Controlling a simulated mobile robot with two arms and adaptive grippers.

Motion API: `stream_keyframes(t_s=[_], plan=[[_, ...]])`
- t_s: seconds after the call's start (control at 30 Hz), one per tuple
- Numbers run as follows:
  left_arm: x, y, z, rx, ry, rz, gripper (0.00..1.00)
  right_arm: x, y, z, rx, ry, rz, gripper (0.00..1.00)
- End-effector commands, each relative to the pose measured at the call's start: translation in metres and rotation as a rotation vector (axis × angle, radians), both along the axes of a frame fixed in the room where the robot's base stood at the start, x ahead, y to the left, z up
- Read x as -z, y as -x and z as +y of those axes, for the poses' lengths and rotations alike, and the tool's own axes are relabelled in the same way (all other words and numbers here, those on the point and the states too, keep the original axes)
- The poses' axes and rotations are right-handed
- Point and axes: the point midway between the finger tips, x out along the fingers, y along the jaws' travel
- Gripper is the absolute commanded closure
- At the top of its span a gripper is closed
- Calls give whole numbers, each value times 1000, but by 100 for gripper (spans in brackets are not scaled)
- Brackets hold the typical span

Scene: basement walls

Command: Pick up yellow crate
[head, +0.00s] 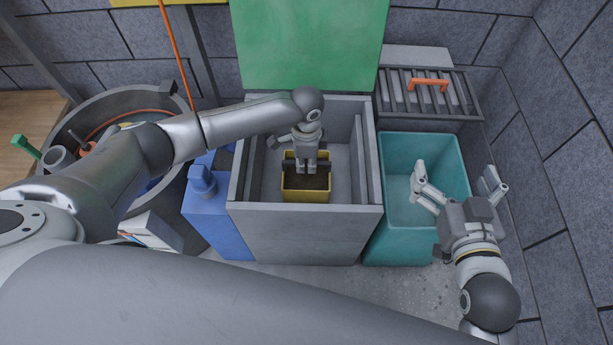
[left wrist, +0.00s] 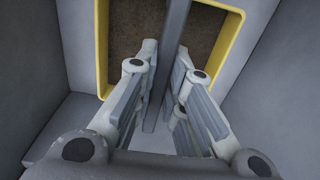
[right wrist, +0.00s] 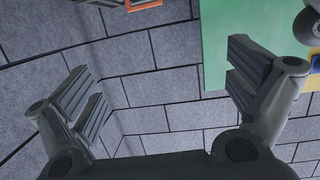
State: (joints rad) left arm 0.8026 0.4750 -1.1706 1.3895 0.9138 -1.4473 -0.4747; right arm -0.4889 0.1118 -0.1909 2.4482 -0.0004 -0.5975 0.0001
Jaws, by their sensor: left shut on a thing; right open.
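The yellow crate (head: 305,197) sits inside the large grey bin in the middle of the head view. It is a small open box with a brown inside and a grey bar across it. My left gripper (head: 306,168) reaches down over the crate and is shut on the grey bar (left wrist: 177,18), which shows between its fingers in the left wrist view. The crate's yellow rim (left wrist: 102,45) shows around that bar. Whether the crate touches the bin's floor is unclear. My right gripper (head: 456,180) is open and empty above the teal bin.
The grey bin's walls (head: 300,235) surround the crate, with its green lid (head: 310,45) raised behind. A teal bin (head: 400,240) stands to the right, a blue container (head: 215,220) to the left. A slatted rack (head: 450,98) with an orange handle (head: 428,84) is at back right, near the wall.

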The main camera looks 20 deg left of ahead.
Motion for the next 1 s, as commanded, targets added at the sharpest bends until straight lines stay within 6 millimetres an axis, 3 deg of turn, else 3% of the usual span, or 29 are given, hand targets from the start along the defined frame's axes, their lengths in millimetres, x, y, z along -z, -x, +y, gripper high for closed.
stream_keyframes(t_s=[0.53, 0.77, 1.0], plan=[[-6, -1, 0, 0, 2, -2, 100, 3, 1, -1, 0, 5, 23, 0], [-22, -1, -1, 0, 2, -2, 100, 30, 15, -8, 10, 43, 178, 0], [-52, -1, -1, 0, 2, -3, 100, 69, 49, -23, 30, 103, 439, 0]])
